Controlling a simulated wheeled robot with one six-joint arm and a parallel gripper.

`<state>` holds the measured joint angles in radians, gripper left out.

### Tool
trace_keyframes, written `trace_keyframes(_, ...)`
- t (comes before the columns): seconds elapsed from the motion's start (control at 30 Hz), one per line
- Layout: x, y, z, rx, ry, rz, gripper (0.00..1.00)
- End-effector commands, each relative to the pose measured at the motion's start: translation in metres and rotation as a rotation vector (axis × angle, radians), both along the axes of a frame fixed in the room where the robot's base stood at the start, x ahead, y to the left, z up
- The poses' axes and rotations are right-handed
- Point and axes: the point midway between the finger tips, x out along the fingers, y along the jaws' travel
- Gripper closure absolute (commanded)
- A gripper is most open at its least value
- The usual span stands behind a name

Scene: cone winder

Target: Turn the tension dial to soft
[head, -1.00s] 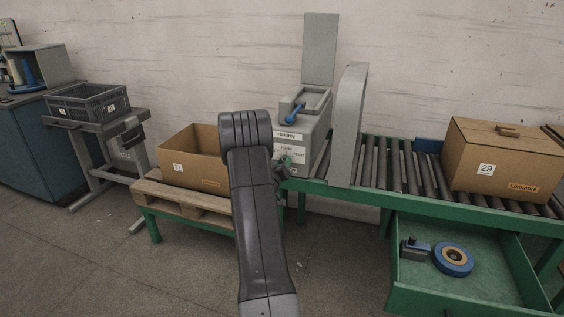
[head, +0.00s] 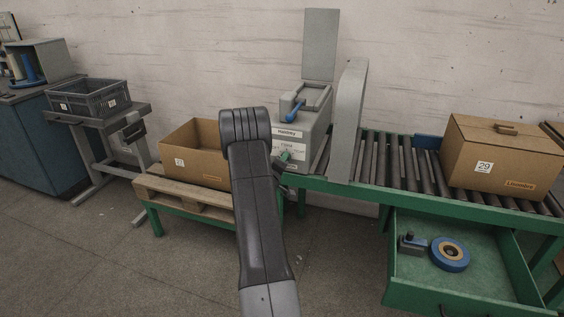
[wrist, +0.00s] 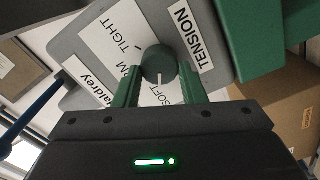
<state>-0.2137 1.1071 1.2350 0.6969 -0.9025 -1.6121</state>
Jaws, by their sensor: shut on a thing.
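The tension dial (wrist: 160,63) is a dark round knob on a white label of the grey winder box (head: 313,135). In the wrist view my gripper (wrist: 160,80) has its two green fingers on either side of the dial, shut on it. A white pointer mark on the dial points down in the picture, toward the word SOFT (wrist: 170,93). TIGHT (wrist: 100,46) is up and left, and a partly covered word ending in M lies between them. A TENSION strip (wrist: 193,37) is at the right. In the head view my arm partly hides the gripper and dial.
A blue-handled lever (head: 293,112) sits on top of the box. An open carton (head: 190,160) on a pallet stands left. A roller conveyor (head: 400,160) with a closed carton (head: 500,160) runs right, above an open green drawer (head: 480,285).

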Motion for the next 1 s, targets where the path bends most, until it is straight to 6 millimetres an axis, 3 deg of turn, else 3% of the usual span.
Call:
trace_keyframes(0.37, 0.000, 0.001, 0.001, -0.006, 0.000, 0.001, 0.86)
trace_keyframes(0.4, 0.000, 0.001, 0.001, -0.006, 0.000, 0.001, 0.57)
trace_keyframes(0.5, 0.000, 0.000, 0.001, -0.005, 0.000, 0.001, 0.41)
trace_keyframes(0.83, -0.003, 0.001, 0.000, -0.004, 0.001, 0.001, 0.41)
trace_keyframes(1.0, -0.021, 0.008, 0.000, -0.004, 0.002, 0.003, 0.41)
